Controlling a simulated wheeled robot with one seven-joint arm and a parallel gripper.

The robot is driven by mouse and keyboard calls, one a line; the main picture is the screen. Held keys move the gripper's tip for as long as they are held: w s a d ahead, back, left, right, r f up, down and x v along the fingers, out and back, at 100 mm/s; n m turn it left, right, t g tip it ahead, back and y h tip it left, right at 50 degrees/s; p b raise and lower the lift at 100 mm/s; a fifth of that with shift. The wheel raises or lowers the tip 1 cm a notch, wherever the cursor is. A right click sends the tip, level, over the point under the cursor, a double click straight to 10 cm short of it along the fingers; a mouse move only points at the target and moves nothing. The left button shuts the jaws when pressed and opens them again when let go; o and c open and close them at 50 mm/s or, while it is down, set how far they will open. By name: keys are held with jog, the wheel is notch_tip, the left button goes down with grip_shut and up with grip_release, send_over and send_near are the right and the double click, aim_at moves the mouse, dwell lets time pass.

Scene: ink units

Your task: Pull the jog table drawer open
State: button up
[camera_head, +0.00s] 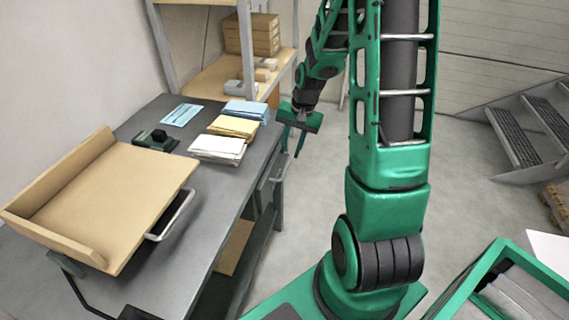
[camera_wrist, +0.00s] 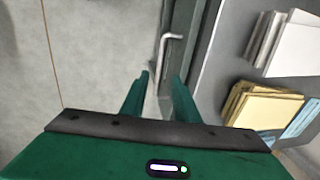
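The jog table (camera_head: 240,196) is a grey workbench on the left in the head view. Its drawer (camera_head: 264,191) sits under the right edge of the top and looks flush with the frame. The drawer's metal bar handle (camera_head: 281,166) sticks out; it also shows in the wrist view (camera_wrist: 165,44), beyond my fingertips. My gripper (camera_head: 292,146) hangs just beside the table's right edge, near the far end of the handle. In the wrist view my gripper (camera_wrist: 160,80) has its two green fingers apart with nothing between them. I see no contact with the handle.
A tan tilted tray (camera_head: 120,195) with a metal loop, a dark green device (camera_head: 155,140) and stacks of white, yellow and blue paper (camera_head: 217,149) lie on the table. A shelf (camera_head: 215,75) stands behind. Metal stairs (camera_head: 525,130) are at right. The floor beside the drawer is clear.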

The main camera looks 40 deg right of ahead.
aim_at(285, 167)
jog(key=f, duration=0.4)
jog(key=w+a+f, duration=0.1)
jog(key=f, duration=0.2)
